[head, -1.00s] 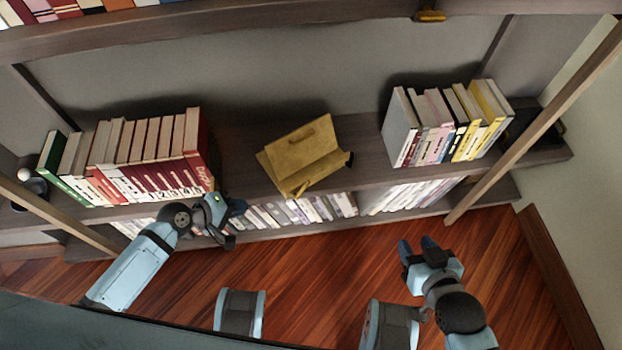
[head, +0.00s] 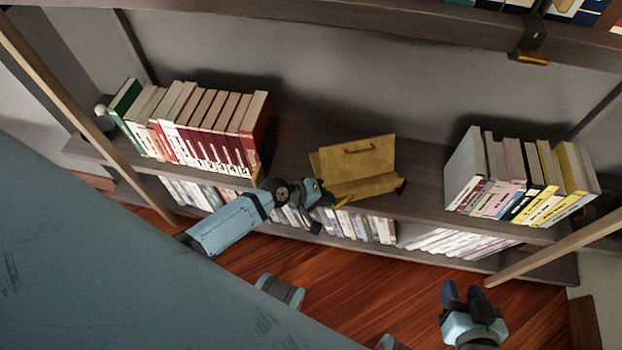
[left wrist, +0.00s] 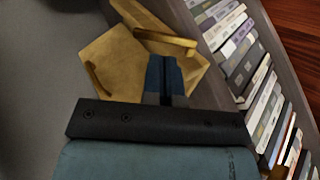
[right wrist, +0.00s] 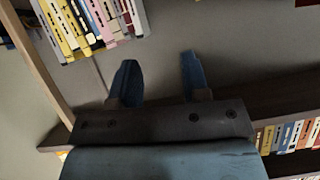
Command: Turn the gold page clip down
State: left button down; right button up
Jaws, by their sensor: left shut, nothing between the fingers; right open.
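A gold book stand (head: 370,182) with a tilted back plate and a front ledge sits on the middle shelf, between two rows of books. A gold bar that looks like the page clip (left wrist: 165,40) sticks out at its front. The clip also shows as a small gold piece in the head view (head: 343,201). My left gripper (left wrist: 165,62) is shut and empty, its fingertips close beside the clip; I cannot tell whether they touch. In the head view my left gripper (head: 328,198) is at the stand's front left corner. My right gripper (right wrist: 155,75) is open and empty, low over the floor (head: 400,290).
A row of red and white books (head: 215,130) stands left of the stand and another row (head: 520,180) right of it. The lower shelf holds several books. A wooden post (head: 550,255) rises at the right. Another gold piece (head: 530,57) is on the upper shelf edge.

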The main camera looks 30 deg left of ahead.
aim_at(344, 201)
pick_arm(q)
jog(key=b+x, duration=0.1)
jog(key=x, duration=0.3)
pick_arm(e)
jog(key=shift+r, duration=0.1)
jog(key=shift+w, duration=0.1)
